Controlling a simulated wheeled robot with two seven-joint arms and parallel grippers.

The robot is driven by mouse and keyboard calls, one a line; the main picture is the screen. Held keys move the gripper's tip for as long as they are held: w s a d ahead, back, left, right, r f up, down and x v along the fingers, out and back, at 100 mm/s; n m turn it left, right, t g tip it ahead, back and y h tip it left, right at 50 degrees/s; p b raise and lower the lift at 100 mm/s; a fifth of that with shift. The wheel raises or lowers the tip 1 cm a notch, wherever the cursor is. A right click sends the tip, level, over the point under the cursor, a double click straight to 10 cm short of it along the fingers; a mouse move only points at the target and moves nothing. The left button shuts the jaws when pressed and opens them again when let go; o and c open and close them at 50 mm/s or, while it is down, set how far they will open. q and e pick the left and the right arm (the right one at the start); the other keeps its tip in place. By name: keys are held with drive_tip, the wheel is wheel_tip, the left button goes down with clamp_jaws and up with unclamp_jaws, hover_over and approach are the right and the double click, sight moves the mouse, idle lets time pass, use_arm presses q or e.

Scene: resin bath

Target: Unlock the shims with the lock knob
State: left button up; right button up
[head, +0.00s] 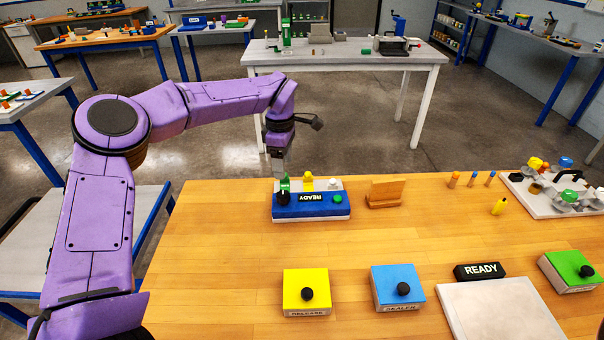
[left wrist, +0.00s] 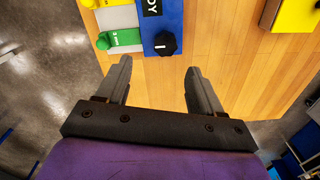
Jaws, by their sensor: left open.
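The black lock knob (head: 283,198) sits at the left end of a blue fixture (head: 312,212) marked READY. In the left wrist view the knob (left wrist: 165,43) is lobed and has a short white mark. A green shim (left wrist: 120,38) and a yellow shim (left wrist: 112,4) lie side by side in the fixture. The yellow shim's raised tab (head: 308,181) also shows in the head view, beside a white piece (head: 333,184). My left gripper (left wrist: 158,66) is open and empty, its fingers pointing towards the knob, apart from it. My right gripper is out of sight.
A green button (head: 338,199) is on the fixture's right. A wooden block (head: 385,191) stands to its right. A yellow button box (head: 306,290) and a blue one (head: 397,286) sit nearer on the wooden table. Bare wood lies between them and the fixture.

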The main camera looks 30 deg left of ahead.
sight(285, 193)
use_arm(q)
drive_tip(key=s+f+p, duration=0.1)
drive_tip(key=f, duration=0.1)
drive_tip(key=s+f, duration=0.1)
drive_tip(key=f, duration=0.1)
drive_tip(key=s+f+p, duration=0.1)
drive_tip(key=f, duration=0.1)
drive_tip(key=shift+s+a+f+p, duration=0.1)
drive_tip(key=shift+s+f+p, duration=0.05)
drive_tip(key=shift+f+p, duration=0.2)
drive_tip(key=w+f, duration=0.1)
drive_tip(key=f, duration=0.1)
drive_tip(key=w+f, duration=0.1)
drive_tip(key=w, duration=0.1)
drive_tip(key=shift+f, duration=0.4)
drive_tip(key=shift+s+r, duration=0.15)
drive_tip(key=shift+s, duration=0.1)
drive_tip(key=shift+s+r, duration=0.2)
drive_tip(key=shift+s, duration=0.1)
drive_tip(key=c, duration=0.4)
drive_tip(key=shift+s, duration=0.1)
drive_tip(key=c, duration=0.5)
drive_tip(key=shift+c, duration=0.8)
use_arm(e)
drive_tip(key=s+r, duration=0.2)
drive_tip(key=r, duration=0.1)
